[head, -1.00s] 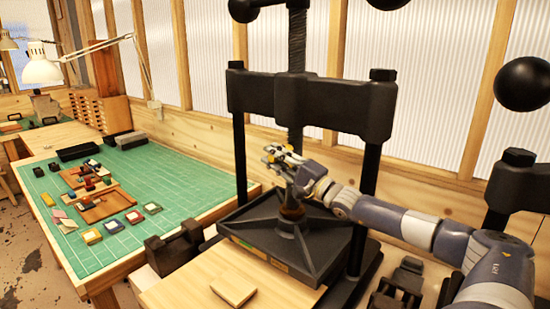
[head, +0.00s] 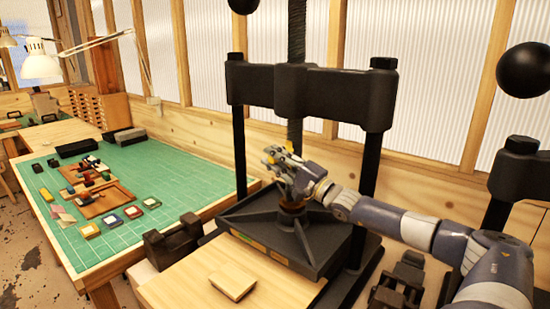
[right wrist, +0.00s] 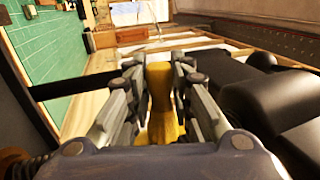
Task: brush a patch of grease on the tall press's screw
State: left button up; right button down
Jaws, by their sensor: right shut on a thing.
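The tall press (head: 315,88) is black, with a heavy crossbeam between two posts. Its threaded screw (head: 296,35) rises above the beam and continues below it. My right gripper (head: 280,160) is in front of the screw's lower part, below the beam and above the press plate. It is shut on a yellow handle (right wrist: 160,95), which stands between the fingers in the right wrist view. The brush end is hidden, so I cannot tell whether it touches the screw. A brownish ring (head: 293,206) shows at the screw's foot. No grease patch can be made out. My left gripper is out of view.
A pale wooden board (head: 185,290) with a small wooden block (head: 232,283) lies before the press. A green mat (head: 165,165) at left carries small pads and trays. A black ball (head: 523,70) and another dark press (head: 520,170) stand at right.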

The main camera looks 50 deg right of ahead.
notch_tip(320, 180, down, 8)
jog(key=b, duration=0.6)
dwell(0.4)
jog(key=a+p, duration=0.1)
jog(key=a, duration=0.5)
jog(key=shift+s, duration=0.25)
dwell(0.4)
